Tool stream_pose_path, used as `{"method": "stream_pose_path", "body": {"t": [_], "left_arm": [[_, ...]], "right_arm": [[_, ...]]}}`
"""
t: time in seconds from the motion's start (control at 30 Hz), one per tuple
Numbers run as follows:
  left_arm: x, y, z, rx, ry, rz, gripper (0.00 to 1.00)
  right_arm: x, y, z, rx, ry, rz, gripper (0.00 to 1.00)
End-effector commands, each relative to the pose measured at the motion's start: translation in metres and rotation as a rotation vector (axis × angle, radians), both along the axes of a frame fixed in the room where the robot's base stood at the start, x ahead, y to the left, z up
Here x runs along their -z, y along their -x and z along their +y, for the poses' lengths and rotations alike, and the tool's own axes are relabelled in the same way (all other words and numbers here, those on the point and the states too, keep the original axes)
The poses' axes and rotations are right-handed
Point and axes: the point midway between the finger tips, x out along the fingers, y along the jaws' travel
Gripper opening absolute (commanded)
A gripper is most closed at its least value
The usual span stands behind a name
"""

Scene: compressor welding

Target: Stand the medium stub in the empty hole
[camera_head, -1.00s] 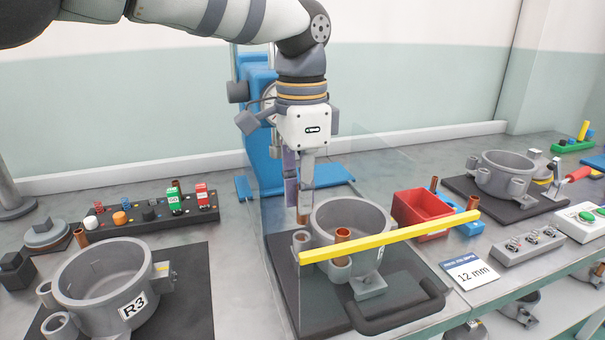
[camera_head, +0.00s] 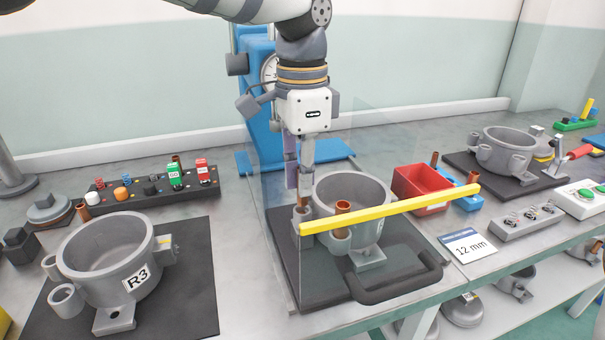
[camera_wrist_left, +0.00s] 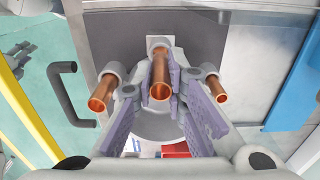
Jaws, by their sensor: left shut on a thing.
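My left gripper (camera_head: 304,182) points down over the left side of the middle grey shell (camera_head: 335,186), behind a clear shield. It is shut on an upright copper stub (camera_head: 302,202), which shows between the fingers in the left wrist view (camera_wrist_left: 160,84). The stub's lower end is at the mouth of the left socket (camera_head: 303,214); how deep it sits is hidden. Another copper stub (camera_head: 343,207) stands in the front socket (camera_head: 340,241). The left wrist view shows a stub on each side of the held one (camera_wrist_left: 102,94), (camera_wrist_left: 215,88). My right gripper is not in view.
The yellow-topped shield (camera_head: 392,209) and black handle (camera_head: 395,289) stand in front. The R3 shell (camera_head: 78,269) is left, a red bin (camera_head: 420,190) right, a 12 mm card (camera_head: 467,246) front right. A blue gauge stand (camera_head: 262,110) rises behind.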

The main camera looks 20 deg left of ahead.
Motion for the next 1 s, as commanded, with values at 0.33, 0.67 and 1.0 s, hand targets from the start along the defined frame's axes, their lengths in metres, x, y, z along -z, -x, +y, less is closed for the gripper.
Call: {"method": "stream_pose_path", "body": {"t": [0.33,0.67,1.0], "left_arm": [[0.0000,0.0000,0.0001,-0.001,0.000,0.000,0.00],[-0.0001,-0.0001,0.0001,-0.001,0.001,-0.001,0.00],[0.0052,-0.0001,-0.0001,-0.001,0.000,0.000,0.00]], "right_arm": [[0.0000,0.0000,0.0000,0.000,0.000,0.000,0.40],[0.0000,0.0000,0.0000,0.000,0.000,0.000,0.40],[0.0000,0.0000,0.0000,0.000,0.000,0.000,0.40]]}}
